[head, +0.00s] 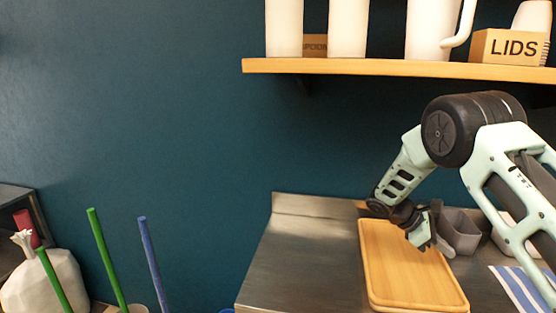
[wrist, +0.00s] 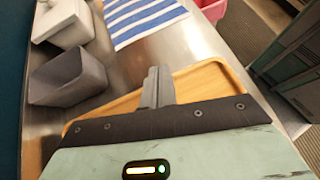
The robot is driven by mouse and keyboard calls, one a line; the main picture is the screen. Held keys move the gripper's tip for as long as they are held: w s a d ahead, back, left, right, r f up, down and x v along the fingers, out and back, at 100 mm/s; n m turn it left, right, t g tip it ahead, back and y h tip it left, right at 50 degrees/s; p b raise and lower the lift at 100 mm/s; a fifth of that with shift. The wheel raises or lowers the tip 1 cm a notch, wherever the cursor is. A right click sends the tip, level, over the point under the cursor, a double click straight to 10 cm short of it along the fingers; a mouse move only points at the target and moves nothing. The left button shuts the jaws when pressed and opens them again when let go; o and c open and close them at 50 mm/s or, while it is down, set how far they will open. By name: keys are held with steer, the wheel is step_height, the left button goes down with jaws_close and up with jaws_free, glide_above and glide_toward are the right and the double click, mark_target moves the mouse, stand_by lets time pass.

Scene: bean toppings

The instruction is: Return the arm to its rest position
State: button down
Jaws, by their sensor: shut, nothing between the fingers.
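My gripper (head: 432,243) is in the head view at the end of my bent arm, over the right edge of a wooden tray. In the wrist view my gripper (wrist: 158,88) shows its two fingers pressed together with nothing between them. The wooden tray (head: 385,262) lies on the metal counter (head: 297,255). It also shows in the wrist view (wrist: 205,80), partly hidden behind my gripper.
A grey bin (head: 462,232) stands just right of my gripper. A striped cloth (head: 520,290) lies at the right. A wooden shelf (head: 380,67) with white containers and a LIDS box (head: 508,47) hangs above. The counter left of the tray is clear.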

steer(key=s+a+r+m+t+y, duration=0.1)
steer(key=s+a+r+y, duration=0.15)
steer(key=s+a, duration=0.4)
steer(key=s+a+r+t+y, duration=0.1)
steer(key=s+a+r+y, duration=0.2)
steer(key=a, duration=0.7)
steer(key=s+a+r+m+t+y, duration=0.1)
steer(key=s+a+r+y, duration=0.15)
steer(key=s+a, duration=0.45)
steer(key=s+a+r+m+t+y, duration=0.1)
steer(key=s+a, duration=0.2)
steer(key=s, duration=0.5)
steer(key=s+a+r+m+y, duration=0.1)
steer(key=s+a, duration=0.3)
steer(key=s, duration=0.4)
steer(key=shift+s+a+r+m+t+y, duration=0.3)
steer(key=shift+s+r+t+y, duration=0.15)
steer(key=shift+r, duration=0.2)
steer(key=shift+w, duration=0.15)
